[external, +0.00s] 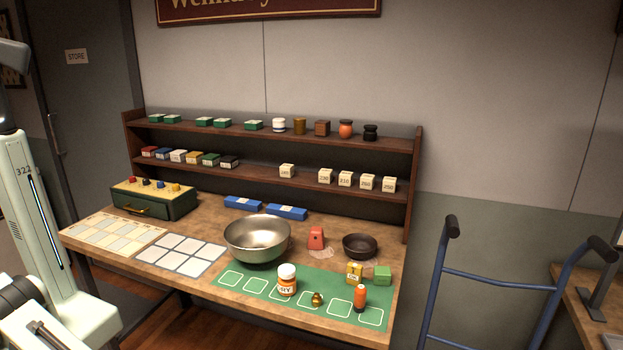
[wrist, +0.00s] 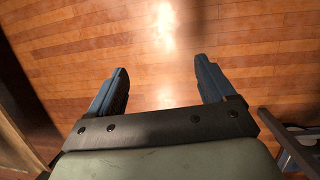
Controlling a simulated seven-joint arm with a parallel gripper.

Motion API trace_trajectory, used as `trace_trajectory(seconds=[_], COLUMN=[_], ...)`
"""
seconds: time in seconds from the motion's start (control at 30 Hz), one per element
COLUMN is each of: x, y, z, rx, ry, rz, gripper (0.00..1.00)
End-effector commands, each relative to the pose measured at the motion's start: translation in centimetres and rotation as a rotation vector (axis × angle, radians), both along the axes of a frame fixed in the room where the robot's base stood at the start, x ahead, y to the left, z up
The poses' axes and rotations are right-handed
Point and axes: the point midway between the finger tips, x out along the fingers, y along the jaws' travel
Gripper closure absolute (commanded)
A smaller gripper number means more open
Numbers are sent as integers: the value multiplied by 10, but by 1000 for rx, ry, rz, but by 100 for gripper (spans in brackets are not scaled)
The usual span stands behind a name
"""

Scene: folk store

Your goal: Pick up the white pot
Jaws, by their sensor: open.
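A small white pot (external: 279,125) with a dark band stands upright on the top shelf (external: 216,128), between a green box (external: 254,125) and a brown-gold jar (external: 300,126). My gripper (wrist: 161,70) shows in the wrist view with its two fingers wide apart and nothing between them, above bare wooden floor. In the external view my arm is at the left edge, well away from the shelf, and the gripper itself cannot be made out there. The wrist view does not show the pot.
A table below the shelves holds a large metal bowl (external: 257,239), a white-lidded jar (external: 287,281) on a green mat (external: 258,273), a dark bowl (external: 360,246) and a green drawer box (external: 153,199). A blue hand truck (external: 495,281) stands at the right.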

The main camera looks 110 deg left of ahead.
Motion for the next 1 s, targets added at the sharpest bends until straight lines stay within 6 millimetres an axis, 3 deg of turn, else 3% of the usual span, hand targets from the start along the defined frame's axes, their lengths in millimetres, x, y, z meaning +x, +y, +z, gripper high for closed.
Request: trace_trajectory(seconds=[0.03,0.1,0.47,0.77,1.0], x=[23,48,169,256,312], y=[5,11,52,98,151], z=[7,19,96,181,261], rx=[-5,-11,-28,-25,-1], ry=[-36,-81,-308,-494,-623], rz=[7,15,43,62,90], gripper=[17,17,17,17,17])
